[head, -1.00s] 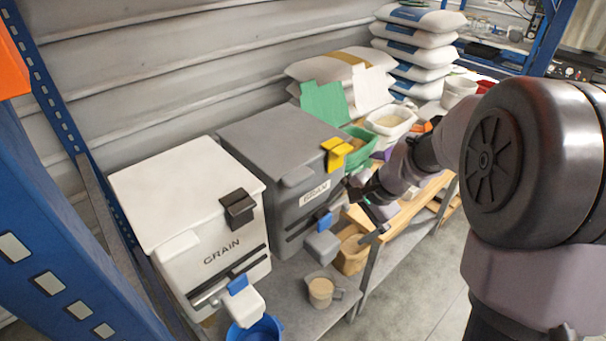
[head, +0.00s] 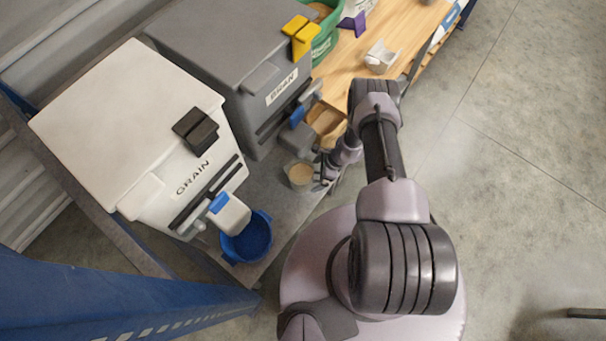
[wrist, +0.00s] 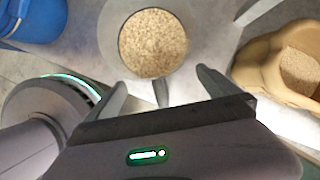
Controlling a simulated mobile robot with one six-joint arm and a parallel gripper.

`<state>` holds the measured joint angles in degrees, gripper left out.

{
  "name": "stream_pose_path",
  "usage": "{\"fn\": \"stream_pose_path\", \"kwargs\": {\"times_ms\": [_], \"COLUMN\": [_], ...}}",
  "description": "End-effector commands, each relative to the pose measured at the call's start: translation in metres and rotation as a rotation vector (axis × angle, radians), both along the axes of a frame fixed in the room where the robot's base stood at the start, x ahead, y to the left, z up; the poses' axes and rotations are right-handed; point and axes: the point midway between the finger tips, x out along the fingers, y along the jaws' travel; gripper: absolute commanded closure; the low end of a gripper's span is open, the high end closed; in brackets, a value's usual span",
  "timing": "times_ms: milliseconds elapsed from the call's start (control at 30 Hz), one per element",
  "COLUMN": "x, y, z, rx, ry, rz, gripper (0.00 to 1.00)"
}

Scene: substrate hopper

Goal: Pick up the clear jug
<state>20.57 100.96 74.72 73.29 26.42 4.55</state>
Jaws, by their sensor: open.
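The clear jug (head: 299,178) stands upright on the grey shelf, in front of the grey bin, with tan pellets in it. In the wrist view the jug (wrist: 108,30) is seen from above, its pellets a round patch. My gripper (wrist: 162,80) is open, its two fingers pointing at the jug's near side. A narrow handle-like piece of the jug lies between the fingers. In the head view my gripper (head: 324,170) is just right of the jug. I cannot tell whether the fingers touch it.
A blue bucket (head: 247,240) stands left of the jug, under the white GRAIN bin (head: 130,130). The grey BRAN bin (head: 225,60) is behind. A tan container (wrist: 255,60) with pellets is close on the right in the wrist view. Open floor lies to the right.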

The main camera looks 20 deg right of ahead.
Motion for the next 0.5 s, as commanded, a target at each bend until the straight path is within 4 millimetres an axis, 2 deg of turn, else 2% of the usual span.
{"fn": "stream_pose_path", "kwargs": {"times_ms": [133,267,300,367,500], "x": [0.007,0.019,0.019,0.02,0.022], "y": [0.02,0.05,0.051,0.055,0.057], "z": [-0.001,-0.002,-0.015,-0.024,-0.029], "rx": [0.0,0.001,0.001,0.001,0.001], "ry": [0.0,-0.001,0.0,0.0,-0.001], "rz": [0.003,0.005,0.001,0.002,0.001], "gripper": [0.0,0.0,0.0,0.0,0.0]}}
